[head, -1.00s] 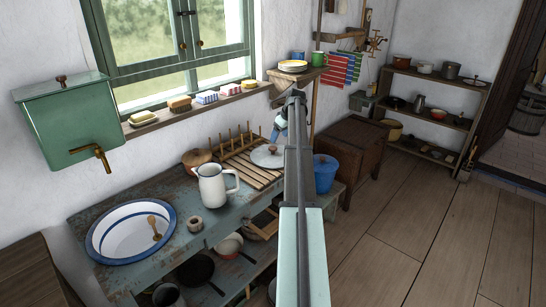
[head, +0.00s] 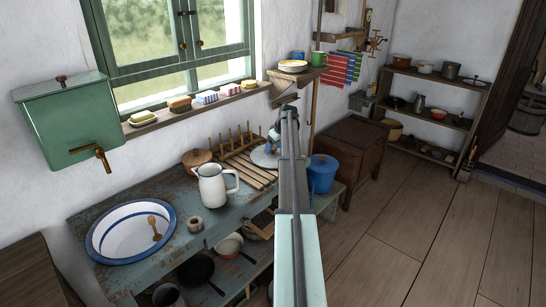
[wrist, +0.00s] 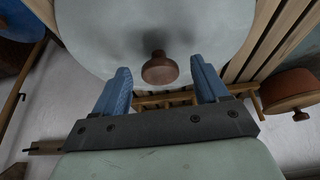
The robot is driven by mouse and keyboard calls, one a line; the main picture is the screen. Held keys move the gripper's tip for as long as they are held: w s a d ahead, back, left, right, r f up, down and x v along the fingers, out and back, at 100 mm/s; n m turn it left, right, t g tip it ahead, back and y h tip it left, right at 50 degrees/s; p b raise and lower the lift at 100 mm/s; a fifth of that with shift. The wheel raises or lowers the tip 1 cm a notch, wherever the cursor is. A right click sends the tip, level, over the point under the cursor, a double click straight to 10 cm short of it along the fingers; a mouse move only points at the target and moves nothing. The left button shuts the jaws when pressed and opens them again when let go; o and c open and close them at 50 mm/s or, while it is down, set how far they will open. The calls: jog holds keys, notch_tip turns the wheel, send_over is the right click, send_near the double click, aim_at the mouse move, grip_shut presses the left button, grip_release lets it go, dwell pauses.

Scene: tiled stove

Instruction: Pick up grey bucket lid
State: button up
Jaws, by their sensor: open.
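The grey bucket lid (head: 262,157) lies on the wooden rack at the right end of the worktop, mostly hidden behind my arm in the head view. In the wrist view the lid (wrist: 100,45) is a large pale grey disc with a round brown wooden knob (wrist: 160,68). My gripper (wrist: 162,75) is open above the lid, with its blue fingers on either side of the knob and a gap on both sides. In the head view my gripper is mostly hidden by the arm.
The slatted rack (head: 240,166) has upright pegs behind the lid. A white jug (head: 213,186) and a brown lidded pot (head: 197,161) stand to its left. A blue bucket (head: 322,174) is to the right. A shelf with plates (head: 293,66) is above.

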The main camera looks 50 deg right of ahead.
grip_shut()
dwell(0.5)
